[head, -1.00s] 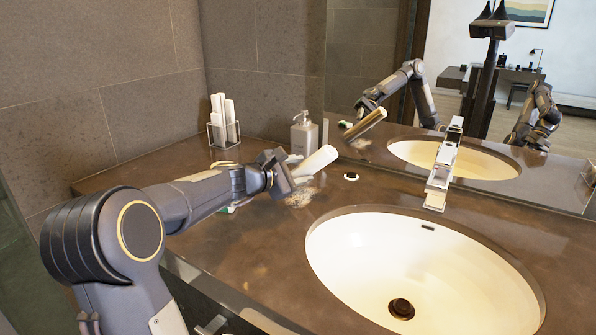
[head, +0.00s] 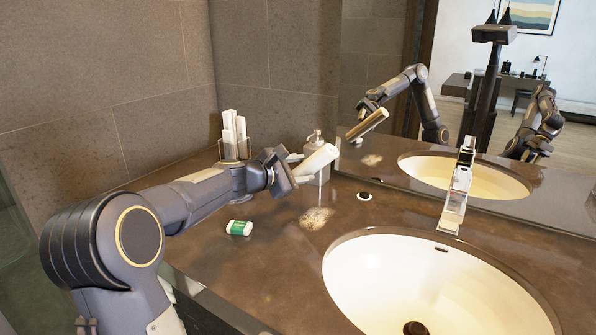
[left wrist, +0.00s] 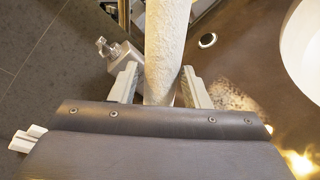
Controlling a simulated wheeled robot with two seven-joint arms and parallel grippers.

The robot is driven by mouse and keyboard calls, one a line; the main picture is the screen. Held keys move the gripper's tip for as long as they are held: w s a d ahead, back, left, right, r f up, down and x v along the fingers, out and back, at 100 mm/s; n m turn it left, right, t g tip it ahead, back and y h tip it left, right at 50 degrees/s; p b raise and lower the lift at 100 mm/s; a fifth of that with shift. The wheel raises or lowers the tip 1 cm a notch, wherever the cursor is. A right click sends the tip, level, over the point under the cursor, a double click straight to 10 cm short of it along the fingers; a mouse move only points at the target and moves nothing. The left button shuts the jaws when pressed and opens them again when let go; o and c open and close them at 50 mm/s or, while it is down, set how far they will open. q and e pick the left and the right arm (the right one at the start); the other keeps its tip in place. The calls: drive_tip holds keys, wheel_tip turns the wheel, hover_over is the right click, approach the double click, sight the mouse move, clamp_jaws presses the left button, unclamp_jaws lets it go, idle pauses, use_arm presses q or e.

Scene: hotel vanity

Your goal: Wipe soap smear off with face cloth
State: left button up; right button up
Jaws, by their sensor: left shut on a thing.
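My left gripper (head: 290,172) is shut on a rolled white face cloth (head: 318,161). It holds the roll tilted, in the air above the counter, near the soap dispenser. In the left wrist view the cloth (left wrist: 168,40) stands between the two fingers (left wrist: 160,88). The soap smear (head: 316,218), a pale speckled patch, lies on the brown counter (head: 275,265), below and apart from the cloth in the head view. In the left wrist view the smear (left wrist: 234,98) is right of the fingers. My right gripper is not directly in view.
A soap dispenser (head: 313,185) stands behind the cloth, partly hidden. A rack of white rolled cloths (head: 233,135) is at the back corner. A green and white item (head: 239,228) lies left of the smear. The sink (head: 425,275) and faucet (head: 458,190) are right, a mirror (head: 395,165) behind.

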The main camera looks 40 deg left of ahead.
use_arm(q)
wheel_tip(320, 180, up, 3)
drive_tip(key=shift+f+p, duration=0.2)
drive_tip(key=shift+p, duration=0.6)
